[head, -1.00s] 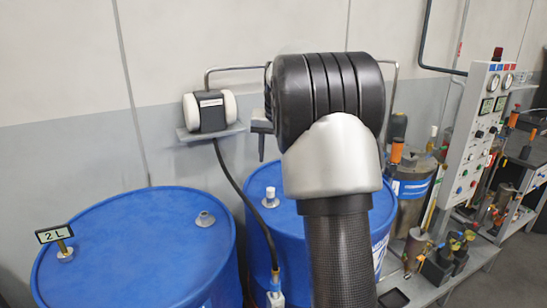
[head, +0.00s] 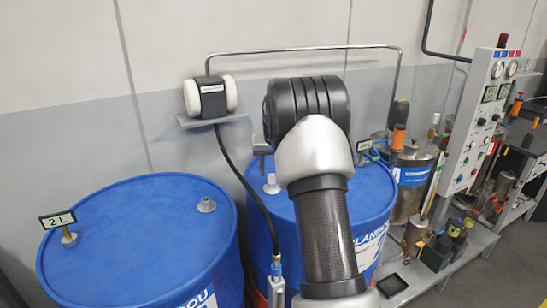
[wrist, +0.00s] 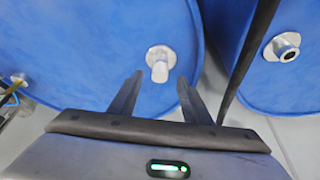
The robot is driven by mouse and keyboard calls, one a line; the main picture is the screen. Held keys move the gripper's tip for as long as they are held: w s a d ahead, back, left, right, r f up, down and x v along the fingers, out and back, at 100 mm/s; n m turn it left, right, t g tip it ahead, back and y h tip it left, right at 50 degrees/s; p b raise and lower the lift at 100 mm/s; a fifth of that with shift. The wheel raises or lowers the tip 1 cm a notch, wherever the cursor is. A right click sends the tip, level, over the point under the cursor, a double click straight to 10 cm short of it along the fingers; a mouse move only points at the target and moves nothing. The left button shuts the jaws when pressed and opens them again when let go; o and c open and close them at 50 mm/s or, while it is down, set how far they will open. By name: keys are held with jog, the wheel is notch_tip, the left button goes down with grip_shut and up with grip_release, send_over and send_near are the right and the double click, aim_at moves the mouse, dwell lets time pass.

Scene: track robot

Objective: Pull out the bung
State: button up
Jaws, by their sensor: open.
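The bung (head: 271,183) is a small whitish plug standing upright in a round fitting on top of the right blue drum (head: 300,215). In the wrist view the bung (wrist: 159,70) sits in its pale flange, just beyond and between the fingertips. My gripper (wrist: 159,82) is open and empty, with dark fingers spread to either side of the bung's line; I cannot tell its exact height above the drum. In the head view my arm hides most of the gripper. The left blue drum (head: 140,240) has an open fitting (head: 206,204).
A dark hose (head: 235,170) runs down between the drums from a white-ended pump (head: 210,97) on a wall shelf. A metal pipe (head: 300,48) arches behind my arm. A control panel (head: 485,125) stands at right.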

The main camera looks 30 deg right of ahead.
aim_at(272, 176)
jog(key=shift+x, duration=1.8)
grip_shut()
jog(key=shift+r+p, duration=0.35)
jog(key=shift+r, duration=0.05)
jog(key=shift+r+p, duration=1.5)
jog(key=shift+r, duration=0.95)
